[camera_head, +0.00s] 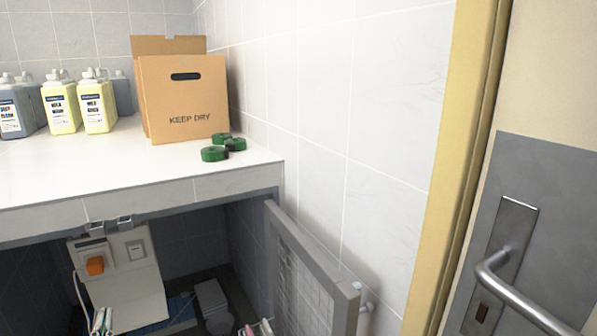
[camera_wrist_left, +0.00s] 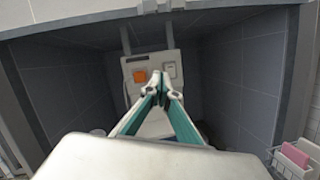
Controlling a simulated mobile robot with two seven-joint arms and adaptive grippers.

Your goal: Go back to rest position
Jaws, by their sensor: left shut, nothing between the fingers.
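My left gripper (camera_wrist_left: 165,88) is shut and empty in the left wrist view, its pale fingers with teal inner faces meeting at the tips. It points into the tiled kennel opening, with a pale panel (camera_wrist_left: 158,62) behind it. In the head view, the tips of my left gripper (camera_head: 103,321) show at the bottom left, in front of the lower part of the same panel (camera_head: 135,285). My right gripper is in neither view.
A white tiled counter (camera_head: 60,170) runs above the opening, holding a cardboard box (camera_head: 185,105), bottles (camera_head: 62,105) and green rolls (camera_head: 214,153). An open mesh gate (camera_head: 300,265) stands right of the opening. A white basket with a pink item (camera_wrist_left: 294,155) is at right. A door handle (camera_head: 520,295) juts out.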

